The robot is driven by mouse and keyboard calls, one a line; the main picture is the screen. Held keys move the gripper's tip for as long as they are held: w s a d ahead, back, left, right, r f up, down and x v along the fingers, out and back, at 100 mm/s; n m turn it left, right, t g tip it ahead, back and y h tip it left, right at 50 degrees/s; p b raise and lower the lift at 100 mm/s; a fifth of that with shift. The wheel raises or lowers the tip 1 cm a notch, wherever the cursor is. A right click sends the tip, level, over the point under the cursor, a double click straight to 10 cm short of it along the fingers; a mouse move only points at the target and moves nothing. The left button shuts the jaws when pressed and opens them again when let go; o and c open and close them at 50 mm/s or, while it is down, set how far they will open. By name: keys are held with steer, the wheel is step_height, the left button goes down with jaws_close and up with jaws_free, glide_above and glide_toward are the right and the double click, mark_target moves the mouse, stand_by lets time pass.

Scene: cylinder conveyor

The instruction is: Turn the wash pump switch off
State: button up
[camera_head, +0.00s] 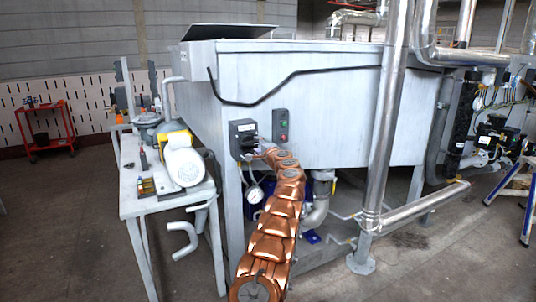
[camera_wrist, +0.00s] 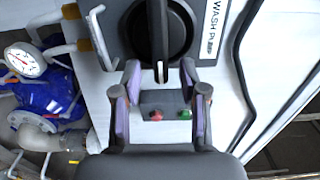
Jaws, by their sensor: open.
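The wash pump switch (camera_head: 242,137) is a dark box on the near corner of the large grey tank. In the wrist view its round black knob (camera_wrist: 160,32) has a raised bar handle that runs up and down the picture. A white label reading "WASH PUMP" is beside it. My gripper (camera_wrist: 160,68) is open, with one fingertip on each side of the bar's lower end. I cannot tell whether either finger touches it. In the head view my gripper (camera_head: 261,150) is at the switch's lower right, and my arm hides part of that area.
A small grey button box (camera_head: 281,124) with red and green buttons sits right of the switch. A pressure gauge (camera_head: 255,194) and pipes are below. A grey table (camera_head: 150,207) with a motor stands at left. A thick metal pipe (camera_head: 388,120) rises at right.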

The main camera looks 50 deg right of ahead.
steer(key=v, duration=0.8)
steer(key=shift+s, duration=0.35)
stand_by(0.5)
steer(key=shift+a, duration=0.2)
stand_by(0.6)
